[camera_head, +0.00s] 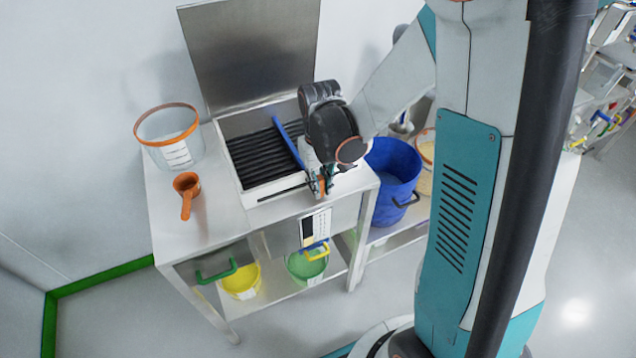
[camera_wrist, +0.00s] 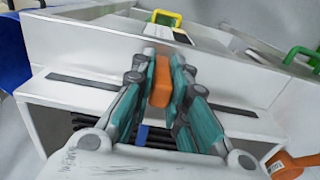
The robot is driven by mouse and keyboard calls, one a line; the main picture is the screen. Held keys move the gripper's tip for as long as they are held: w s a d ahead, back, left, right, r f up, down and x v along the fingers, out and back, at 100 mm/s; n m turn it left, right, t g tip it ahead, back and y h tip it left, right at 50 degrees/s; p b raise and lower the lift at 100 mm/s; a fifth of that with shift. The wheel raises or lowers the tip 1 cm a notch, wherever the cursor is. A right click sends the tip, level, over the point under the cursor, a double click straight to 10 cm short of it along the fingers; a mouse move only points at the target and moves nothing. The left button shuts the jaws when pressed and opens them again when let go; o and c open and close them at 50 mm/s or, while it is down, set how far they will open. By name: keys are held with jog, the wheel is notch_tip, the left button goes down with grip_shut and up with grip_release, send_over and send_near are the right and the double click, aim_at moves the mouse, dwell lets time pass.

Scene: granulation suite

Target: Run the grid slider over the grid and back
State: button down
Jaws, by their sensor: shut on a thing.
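The grid (camera_head: 258,155), a set of dark bars, lies inside an open white box (camera_head: 228,165) on a steel table. The grid slider shows as a blue bar (camera_head: 287,142) lying slantwise across the grid towards its right part. Its orange handle (camera_wrist: 160,82) stands at the dark slot (camera_wrist: 80,82) along the box's front edge. My gripper (camera_head: 319,188) is at the box's front right, with its fingers shut on the orange handle. In the wrist view my gripper (camera_wrist: 163,85) has one finger on each side of the handle. My wrist hides the box's right part in the head view.
The steel lid (camera_head: 250,50) stands open behind the box. An orange scoop (camera_head: 186,190) and a clear orange-rimmed tub (camera_head: 168,135) are on the table's left. A blue bucket (camera_head: 392,175) stands on the right. Yellow (camera_head: 240,282) and green (camera_head: 305,266) buckets are below.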

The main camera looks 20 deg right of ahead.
jog(key=shift+w+d+b, duration=0.2)
jog(key=shift+d+b, duration=0.15)
jog(key=shift+d, duration=5.65)
jog(key=c, duration=1.5)
grip_release()
notch_tip(320, 180, up, 12)
